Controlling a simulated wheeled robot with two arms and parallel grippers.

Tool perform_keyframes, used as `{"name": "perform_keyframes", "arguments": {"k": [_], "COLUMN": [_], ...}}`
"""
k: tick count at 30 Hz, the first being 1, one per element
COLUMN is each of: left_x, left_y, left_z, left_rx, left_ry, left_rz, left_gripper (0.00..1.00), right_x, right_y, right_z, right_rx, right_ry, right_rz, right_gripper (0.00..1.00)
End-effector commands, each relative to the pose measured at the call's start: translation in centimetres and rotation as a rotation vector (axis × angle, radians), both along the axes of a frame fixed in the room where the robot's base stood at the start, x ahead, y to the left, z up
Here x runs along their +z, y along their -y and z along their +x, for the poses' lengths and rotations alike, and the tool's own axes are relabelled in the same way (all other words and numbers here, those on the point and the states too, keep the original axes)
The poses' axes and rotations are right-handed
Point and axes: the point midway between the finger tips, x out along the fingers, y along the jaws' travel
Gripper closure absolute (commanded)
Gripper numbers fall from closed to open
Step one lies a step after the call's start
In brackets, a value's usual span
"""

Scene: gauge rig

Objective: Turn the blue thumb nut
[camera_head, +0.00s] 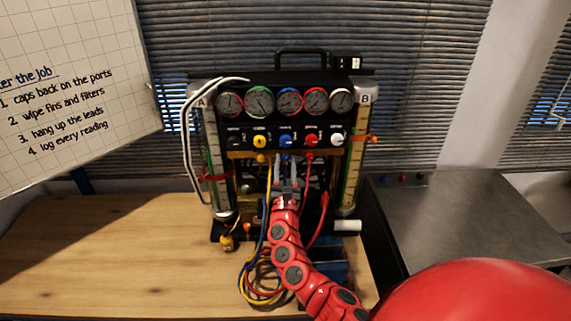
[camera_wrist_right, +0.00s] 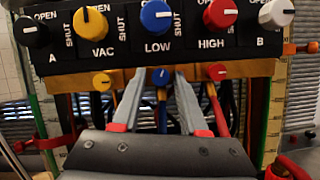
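The blue thumb nut (camera_wrist_right: 161,76) is a small round nut with a white mark, on the brass strip below the larger blue LOW knob (camera_wrist_right: 156,15). A blue hose hangs below the nut. My right gripper (camera_wrist_right: 159,80) is open, with one grey finger on each side of the nut and a gap to each. In the head view the right gripper (camera_head: 286,162) points up at the rig's middle, below the blue knob (camera_head: 286,141); the nut is hard to make out there. My left gripper is not in view.
A yellow thumb nut (camera_wrist_right: 102,81) and a red thumb nut (camera_wrist_right: 218,71) flank the blue one. Coiled hoses (camera_head: 262,284) lie on the wooden bench (camera_head: 120,250). A metal cabinet (camera_head: 460,215) stands at the right. The bench's left side is clear.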

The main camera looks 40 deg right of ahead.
Motion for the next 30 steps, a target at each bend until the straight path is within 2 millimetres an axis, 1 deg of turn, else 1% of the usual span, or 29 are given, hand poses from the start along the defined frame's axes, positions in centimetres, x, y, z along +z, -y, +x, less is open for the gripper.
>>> {"name": "perform_keyframes", "arguments": {"k": [1,5,6,7,20,25,30], "left_x": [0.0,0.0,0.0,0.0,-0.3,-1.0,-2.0], "left_y": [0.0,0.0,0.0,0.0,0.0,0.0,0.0], "left_z": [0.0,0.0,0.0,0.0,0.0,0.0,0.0], "left_rx": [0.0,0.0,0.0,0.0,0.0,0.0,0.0], "left_ry": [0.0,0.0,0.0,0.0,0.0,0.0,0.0], "left_rz": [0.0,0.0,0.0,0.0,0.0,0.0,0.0], "left_gripper": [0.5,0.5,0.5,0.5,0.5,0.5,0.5], "right_x": [0.0,0.0,0.0,0.0,-0.1,-0.1,-0.2], "right_y": [0.0,0.0,0.0,0.0,0.0,0.0,-0.1], "right_z": [0.0,0.0,0.0,0.0,0.0,0.0,0.1], "right_rx": [0.0,0.0,0.0,0.0,0.0,-0.004,0.0], "right_ry": [0.0,0.0,0.0,0.0,0.018,0.062,0.129], "right_rz": [0.0,0.0,0.0,0.0,0.028,0.097,0.209], "right_gripper": [0.68,0.92,0.99,1.0,1.0,1.0,1.0]}}
